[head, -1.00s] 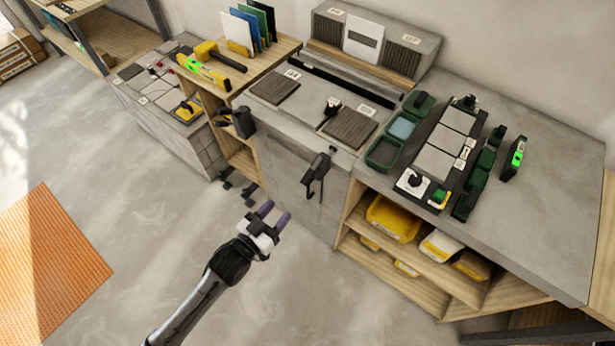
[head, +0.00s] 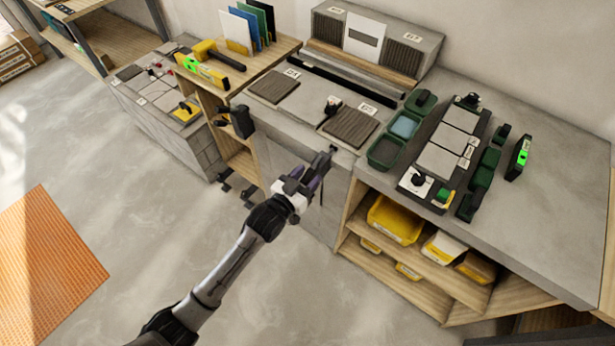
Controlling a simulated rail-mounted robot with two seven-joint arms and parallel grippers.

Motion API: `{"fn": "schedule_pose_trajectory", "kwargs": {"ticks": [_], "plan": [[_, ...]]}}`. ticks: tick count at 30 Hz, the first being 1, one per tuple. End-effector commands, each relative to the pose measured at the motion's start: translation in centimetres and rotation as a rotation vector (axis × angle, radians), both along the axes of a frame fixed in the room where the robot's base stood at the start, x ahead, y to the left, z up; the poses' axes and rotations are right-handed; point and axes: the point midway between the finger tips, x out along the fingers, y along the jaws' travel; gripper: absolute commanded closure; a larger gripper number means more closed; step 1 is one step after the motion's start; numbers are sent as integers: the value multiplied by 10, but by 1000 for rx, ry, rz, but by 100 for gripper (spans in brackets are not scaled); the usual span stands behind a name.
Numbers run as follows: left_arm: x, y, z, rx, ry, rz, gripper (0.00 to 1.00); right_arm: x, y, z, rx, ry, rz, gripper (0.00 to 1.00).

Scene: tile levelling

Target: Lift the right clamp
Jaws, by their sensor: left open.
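The right clamp (head: 325,159) is a dark clamp at the front edge of the middle bench. Only its upper part shows clearly, and my gripper covers much of the rest. My left gripper (head: 308,180) is open, with its purple-grey fingers at the clamp in the picture. I cannot tell whether they touch it or stand around it. The other clamp (head: 241,121) is black and hangs at the left end of the same bench. My right gripper is out of view.
Dark tiles (head: 350,127) lie on the bench top behind the clamp. A green tray (head: 386,153) and a levelling board (head: 437,160) stand to the right. Yellow bins (head: 395,219) sit on shelves below. The floor in front is clear.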

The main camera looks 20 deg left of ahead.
Motion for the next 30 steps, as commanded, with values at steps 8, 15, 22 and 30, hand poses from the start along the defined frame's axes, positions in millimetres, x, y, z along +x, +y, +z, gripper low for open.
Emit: {"fn": "schedule_pose_trajectory", "kwargs": {"ticks": [8,15,22,30], "plan": [[3,-1,0,0,0,0,53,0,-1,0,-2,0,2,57],[2,-1,0,0,0,0,68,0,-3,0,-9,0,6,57],[2,-1,0,0,0,0,91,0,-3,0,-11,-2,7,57],[2,-1,0,0,0,0,100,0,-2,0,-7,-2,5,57]]}}
